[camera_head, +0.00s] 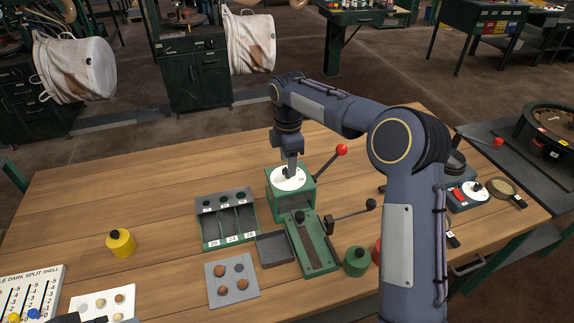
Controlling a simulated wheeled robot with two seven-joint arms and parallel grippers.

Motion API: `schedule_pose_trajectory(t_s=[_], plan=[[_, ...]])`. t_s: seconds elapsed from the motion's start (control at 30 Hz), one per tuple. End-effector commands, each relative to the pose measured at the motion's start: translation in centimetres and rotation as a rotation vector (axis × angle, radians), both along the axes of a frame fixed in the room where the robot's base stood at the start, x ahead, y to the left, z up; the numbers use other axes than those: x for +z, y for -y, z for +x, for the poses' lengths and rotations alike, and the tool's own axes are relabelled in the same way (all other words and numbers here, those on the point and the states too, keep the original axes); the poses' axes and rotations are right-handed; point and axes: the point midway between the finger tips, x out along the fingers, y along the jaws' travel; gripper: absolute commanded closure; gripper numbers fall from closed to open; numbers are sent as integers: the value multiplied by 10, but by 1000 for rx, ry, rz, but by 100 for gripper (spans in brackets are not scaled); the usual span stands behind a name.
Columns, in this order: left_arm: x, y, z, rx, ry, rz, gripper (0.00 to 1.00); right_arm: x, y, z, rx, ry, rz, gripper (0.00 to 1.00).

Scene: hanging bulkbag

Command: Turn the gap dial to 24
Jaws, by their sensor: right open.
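The gap dial appears to be the white round dial (300,184) on top of a green box (300,202) near the table's middle. Small marks on the dial face are too small to read. My right gripper (290,172) points down over the dial from above, with its fingertips at the dial's centre. It is open, and it hides the knob, so I cannot tell whether the fingers touch it. My left gripper cannot be made out.
A red-knobbed lever (341,150) rises right of the box. A grey sorting tray (228,242) labelled 20, 24 and 28 stands to its left. A green slide fixture (312,243), a yellow weight (120,243) and a sample plate (216,292) sit nearby. The table's left side is mostly free.

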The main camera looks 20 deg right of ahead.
Motion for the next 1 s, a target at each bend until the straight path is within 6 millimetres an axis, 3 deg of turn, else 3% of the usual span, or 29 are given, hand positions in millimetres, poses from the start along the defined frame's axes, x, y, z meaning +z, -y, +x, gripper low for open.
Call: schedule_pose_trajectory(t_s=[0.2, 0.5, 0.83, 1.0], plan=[[1, 0, 0, 0, 0, 0, 59, -20, 0, 0, -1, 0, 0, 50], [1, 0, 0, 0, 0, 0, 59, -23, 0, 0, -2, 1, 1, 52], [1, 0, 0, 0, 0, 0, 59, -22, 0, 0, -2, 1, 1, 95], [1, 0, 0, 0, 0, 0, 59, -22, 0, 0, -9, 0, 1, 95]])
